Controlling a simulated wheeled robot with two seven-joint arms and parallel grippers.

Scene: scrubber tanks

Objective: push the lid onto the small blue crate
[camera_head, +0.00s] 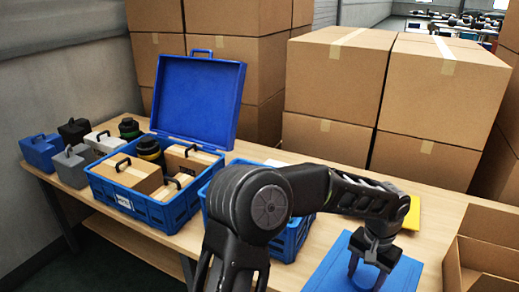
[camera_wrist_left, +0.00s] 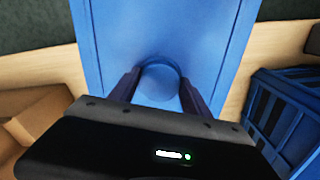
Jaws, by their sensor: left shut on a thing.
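The flat blue lid (camera_head: 335,274) is at the front right of the table; it fills the middle of the left wrist view (camera_wrist_left: 112,40). My left gripper (camera_head: 367,268) is shut on the lid's round knob (camera_wrist_left: 160,84), one finger on each side. I cannot tell whether the lid touches the table. The small blue crate (camera_head: 293,240) stands left of the lid, its top and front mostly hidden behind my left arm. It shows at the right of the left wrist view (camera_wrist_left: 284,112), apart from the lid. My right gripper is not in view.
A larger blue crate (camera_head: 150,212) with an open upright lid (camera_head: 198,98) holds boxes and a dark canister. Several small cases (camera_head: 42,152) stand left of it. A yellow item (camera_head: 412,213) lies behind my gripper. An open cardboard box (camera_head: 485,255) is at right; big cartons (camera_head: 335,80) stand behind.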

